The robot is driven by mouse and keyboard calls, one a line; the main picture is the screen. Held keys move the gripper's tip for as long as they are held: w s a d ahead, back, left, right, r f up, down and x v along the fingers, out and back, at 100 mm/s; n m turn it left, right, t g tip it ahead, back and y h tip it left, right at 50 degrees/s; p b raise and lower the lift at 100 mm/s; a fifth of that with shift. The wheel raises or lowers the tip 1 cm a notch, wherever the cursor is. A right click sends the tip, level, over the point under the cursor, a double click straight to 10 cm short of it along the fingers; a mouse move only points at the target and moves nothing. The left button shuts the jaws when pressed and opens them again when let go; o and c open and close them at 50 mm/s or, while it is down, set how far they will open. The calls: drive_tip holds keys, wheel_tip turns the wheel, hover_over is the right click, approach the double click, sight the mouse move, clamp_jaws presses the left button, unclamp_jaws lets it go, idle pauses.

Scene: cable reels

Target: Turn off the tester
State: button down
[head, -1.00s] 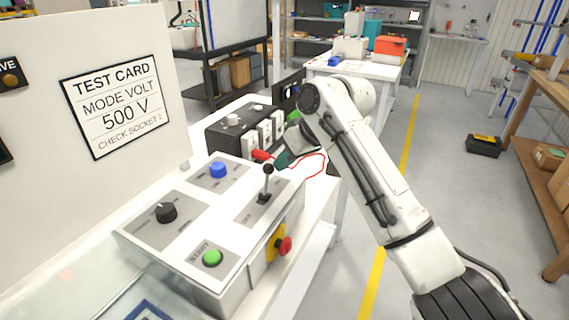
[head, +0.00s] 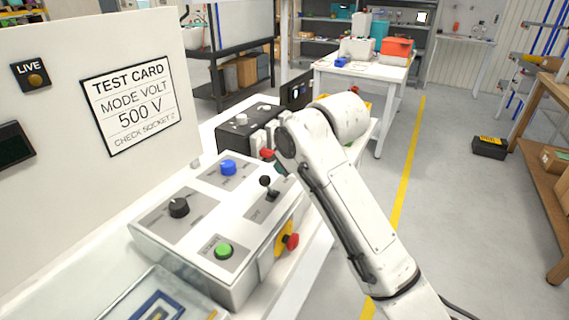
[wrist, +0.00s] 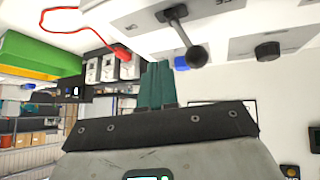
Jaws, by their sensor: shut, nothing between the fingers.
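A grey-white control box (head: 212,215) stands on the bench. It carries a black lever (head: 266,183), a black dial (head: 179,208), a blue knob (head: 229,167), a green button (head: 224,251) and a red button on yellow (head: 291,242). The lever leans to the left. My gripper (wrist: 158,68) shows teal fingers shut together, with nothing between them. In the wrist view the fingers are beside the lever (wrist: 197,56), with a gap visible in the picture; I cannot tell the depth. My arm hides most of the gripper in the head view.
A black socket unit (head: 240,124) with a red plug (head: 267,154) stands behind the box. A white panel has a LIVE lamp (head: 35,80) and a test card (head: 130,104). A red cable (wrist: 75,20) loops nearby.

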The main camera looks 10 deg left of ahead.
drive_tip(key=shift+r+p, duration=0.75)
drive_tip(key=shift+p, duration=0.05)
drive_tip(key=d+p+v, duration=0.1)
drive_tip(key=v, duration=1.1)
drive_tip(key=shift+w+d+f+p, duration=0.2)
drive_tip(key=shift+w+f+p, duration=0.1)
drive_tip(key=shift+w, duration=0.1)
